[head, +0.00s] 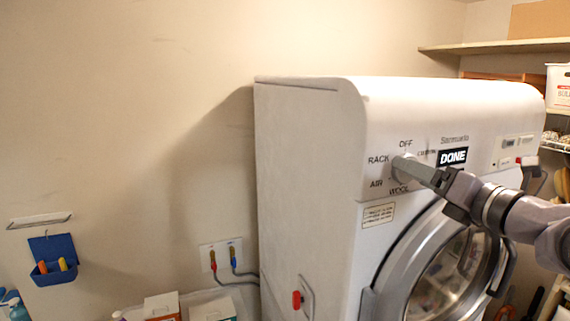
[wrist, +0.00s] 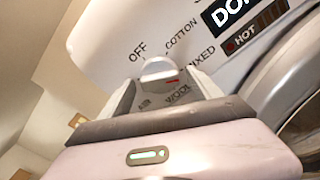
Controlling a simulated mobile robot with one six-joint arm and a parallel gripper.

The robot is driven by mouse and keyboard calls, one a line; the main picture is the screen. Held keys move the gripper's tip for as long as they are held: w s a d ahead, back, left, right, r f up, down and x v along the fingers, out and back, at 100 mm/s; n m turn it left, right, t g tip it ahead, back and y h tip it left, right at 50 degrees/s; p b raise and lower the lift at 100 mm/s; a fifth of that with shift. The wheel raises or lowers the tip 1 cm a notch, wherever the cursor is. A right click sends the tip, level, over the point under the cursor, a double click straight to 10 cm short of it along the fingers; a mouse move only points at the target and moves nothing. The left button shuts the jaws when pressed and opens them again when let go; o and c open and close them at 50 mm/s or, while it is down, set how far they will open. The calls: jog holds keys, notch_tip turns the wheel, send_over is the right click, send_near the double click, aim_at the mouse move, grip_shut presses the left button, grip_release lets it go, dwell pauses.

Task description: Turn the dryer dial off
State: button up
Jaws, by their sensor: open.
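The white dryer (head: 310,150) stands against the wall, its dial on the upper left of the front panel. The dial (wrist: 157,67) shows as a pale round knob between my fingertips in the wrist view. OFF, COTTON, MIXED and WOOL are printed around it; the head view also shows RACK and AIR. Contact cannot be told, and the fingers hide part of the dial.
A display (head: 453,156) reads DONE right of the dial. The round glass door (head: 445,275) is below my arm. A red valve handle (head: 297,299) is on the dryer's left side. A blue wall holder (head: 54,260) hangs far left. Shelves (head: 495,47) are at right.

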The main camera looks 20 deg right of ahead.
jog(key=shift+c, duration=0.4)
jog(key=c, duration=1.2)
jog(key=shift+o, duration=0.2)
jog(key=shift+f+n+b, duration=0.1)
jog(key=shift+n+b, duration=0.2)
jog(key=shift+b, duration=0.05)
jog(key=n+b, duration=2.1)
jog(key=n, duration=0.2)
jog(key=shift+n, duration=0.3)
